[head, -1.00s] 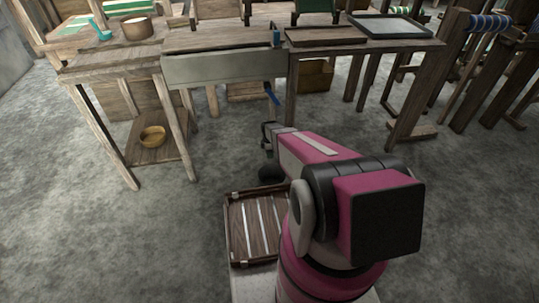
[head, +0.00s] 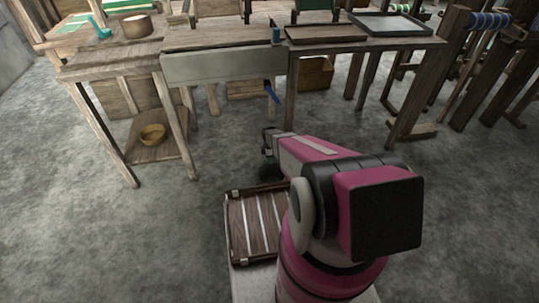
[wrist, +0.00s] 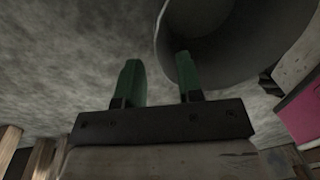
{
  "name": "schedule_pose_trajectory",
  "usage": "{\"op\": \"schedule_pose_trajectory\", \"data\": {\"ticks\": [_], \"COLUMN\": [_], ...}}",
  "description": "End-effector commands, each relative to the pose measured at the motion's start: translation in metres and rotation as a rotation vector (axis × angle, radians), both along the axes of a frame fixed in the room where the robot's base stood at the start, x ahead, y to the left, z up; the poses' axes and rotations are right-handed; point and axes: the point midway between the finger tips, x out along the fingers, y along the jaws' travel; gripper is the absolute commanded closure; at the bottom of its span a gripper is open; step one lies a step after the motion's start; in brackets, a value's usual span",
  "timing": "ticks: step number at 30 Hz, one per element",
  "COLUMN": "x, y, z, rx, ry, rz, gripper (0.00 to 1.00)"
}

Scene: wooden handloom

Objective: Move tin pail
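The tin pail (wrist: 235,35) is a dark grey round vessel at the top right of the wrist view, cut off by the frame edge. My gripper (wrist: 160,68) has two green fingers that stand apart. The right finger overlaps the pail's near edge; the left finger is beside it over bare floor. I cannot tell whether either finger touches the pail. In the head view, my gripper (head: 268,143) is low, in front of the bench, with its fingers hard to make out. A dark shape just below it may be the pail, mostly hidden by my arm.
A wooden bench (head: 222,68) with a grey front panel stands ahead, with trays on its right top. A yellow bowl (head: 152,134) sits on a low shelf at left. A wooden crate (head: 314,75) stands under the bench. Grey floor is open at left and right.

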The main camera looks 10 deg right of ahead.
Motion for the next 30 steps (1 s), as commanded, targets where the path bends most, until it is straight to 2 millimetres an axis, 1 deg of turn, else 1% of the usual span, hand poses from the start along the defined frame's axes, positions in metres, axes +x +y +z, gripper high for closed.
{"op": "schedule_pose_trajectory", "data": {"ticks": [1,3,9,13,21,22,23,24,25,30], "x": [0.000,-0.002,-0.005,-0.007,-0.007,-0.007,-0.007,-0.007,-0.007,-0.007], "y": [0.000,0.000,0.000,0.000,0.000,0.000,0.000,0.000,0.000,0.000], "z": [-0.011,-0.023,-0.051,-0.059,-0.059,-0.059,-0.059,-0.059,-0.059,-0.059], "rx": [0.000,0.000,0.000,0.000,0.000,0.000,0.000,0.000,0.000,0.000], "ry": [0.001,0.003,0.002,0.001,0.000,0.000,0.000,0.000,0.000,0.000], "rz": [0.000,0.000,0.000,0.000,0.000,0.000,0.000,0.000,0.000,0.000], "gripper": [0.66,0.66,0.66,0.66,0.66,0.69,0.79,0.92,1.00,1.00]}}
